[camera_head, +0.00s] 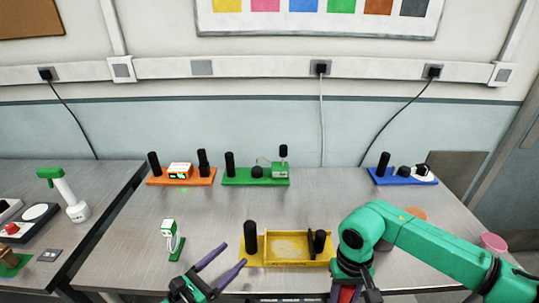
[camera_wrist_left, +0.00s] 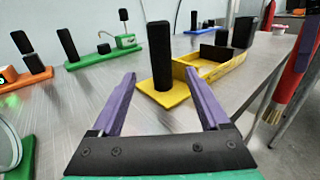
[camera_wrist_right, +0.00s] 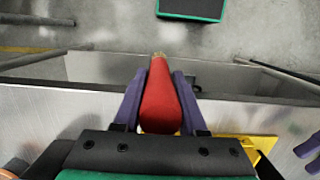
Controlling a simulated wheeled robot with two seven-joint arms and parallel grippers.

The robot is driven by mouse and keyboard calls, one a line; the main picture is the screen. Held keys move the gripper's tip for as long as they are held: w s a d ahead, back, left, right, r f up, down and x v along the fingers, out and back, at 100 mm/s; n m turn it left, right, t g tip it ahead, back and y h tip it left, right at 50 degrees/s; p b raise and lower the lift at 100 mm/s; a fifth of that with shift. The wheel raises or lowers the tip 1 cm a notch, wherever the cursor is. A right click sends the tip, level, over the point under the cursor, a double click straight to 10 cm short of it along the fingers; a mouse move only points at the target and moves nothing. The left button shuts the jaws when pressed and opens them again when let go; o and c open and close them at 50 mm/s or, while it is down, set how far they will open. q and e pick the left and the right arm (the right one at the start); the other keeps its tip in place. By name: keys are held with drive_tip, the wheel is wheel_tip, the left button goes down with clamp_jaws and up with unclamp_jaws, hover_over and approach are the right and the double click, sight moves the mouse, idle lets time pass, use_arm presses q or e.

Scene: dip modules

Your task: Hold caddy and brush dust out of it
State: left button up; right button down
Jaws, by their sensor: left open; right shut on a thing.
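The yellow caddy (camera_head: 285,264) stands at the table's front edge, with a black post (camera_head: 250,236) at its left end. A tan, dusty-looking patch (camera_head: 288,248) shows on its floor. My left gripper (camera_head: 233,258) is open and empty, just left of the caddy. In the left wrist view the black post (camera_wrist_left: 160,55) stands ahead between the open fingers, apart from them. My right gripper (camera_wrist_right: 160,80) is shut on the red handle of the brush (camera_wrist_right: 160,103). The bristles (camera_wrist_right: 160,59) point away past the table's front edge. The brush also shows at the right of the left wrist view (camera_wrist_left: 290,80).
Orange (camera_head: 181,181), green (camera_head: 255,180) and blue (camera_head: 403,181) modules stand along the back of the table. A small green-based device (camera_head: 170,240) stands at left front. A pink bowl (camera_head: 492,243) is at far right. The middle of the table is clear.

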use_arm(q)
drive_tip(key=x, duration=1.2)
drive_tip(key=shift+f, duration=0.1)
clamp_jaws()
idle(0.5)
